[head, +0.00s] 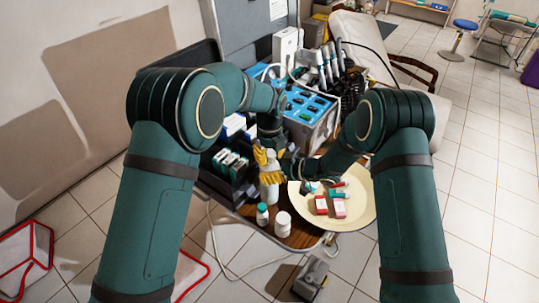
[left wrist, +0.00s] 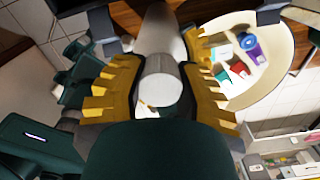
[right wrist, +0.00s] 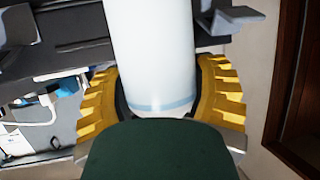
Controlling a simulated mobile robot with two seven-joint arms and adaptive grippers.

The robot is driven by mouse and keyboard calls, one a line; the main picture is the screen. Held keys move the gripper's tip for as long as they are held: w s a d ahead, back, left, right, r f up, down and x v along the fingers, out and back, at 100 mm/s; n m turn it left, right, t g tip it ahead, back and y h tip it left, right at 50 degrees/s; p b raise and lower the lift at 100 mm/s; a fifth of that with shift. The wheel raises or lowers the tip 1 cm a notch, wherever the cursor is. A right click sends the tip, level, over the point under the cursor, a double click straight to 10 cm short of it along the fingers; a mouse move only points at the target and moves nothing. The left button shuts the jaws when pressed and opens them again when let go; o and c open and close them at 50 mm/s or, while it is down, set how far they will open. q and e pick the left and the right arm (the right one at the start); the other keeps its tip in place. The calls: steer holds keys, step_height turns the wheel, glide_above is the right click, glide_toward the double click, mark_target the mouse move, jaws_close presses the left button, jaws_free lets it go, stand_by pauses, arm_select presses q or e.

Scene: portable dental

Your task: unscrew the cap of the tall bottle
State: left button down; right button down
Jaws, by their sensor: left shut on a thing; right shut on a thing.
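The tall white bottle (head: 269,192) stands at the front of the wooden table, mostly covered by yellow fingers. My left gripper (head: 263,155) comes down from above and is shut around the bottle's white cap (left wrist: 161,82), which sits between its yellow fingers in the left wrist view. My right gripper (head: 271,178) comes in from the right, lower down, and is shut on the bottle's body. In the right wrist view the smooth white body (right wrist: 150,55), with a pale blue band, lies between the fingers. The cap's thread is hidden.
A small teal-capped bottle (head: 262,215) and a white jar (head: 282,224) stand just in front. A cream round tray (head: 361,207) with small boxes is at the right. A blue-topped case (head: 318,101) and dark racks (head: 222,178) crowd the back and left.

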arm_select(q)
steer(key=n, duration=0.7)
steer(key=shift+n, duration=0.3)
steer(key=n, duration=0.5)
steer(key=shift+n, duration=0.4)
steer(key=c, duration=0.7)
jaws_free()
steer(key=shift+c, duration=0.2)
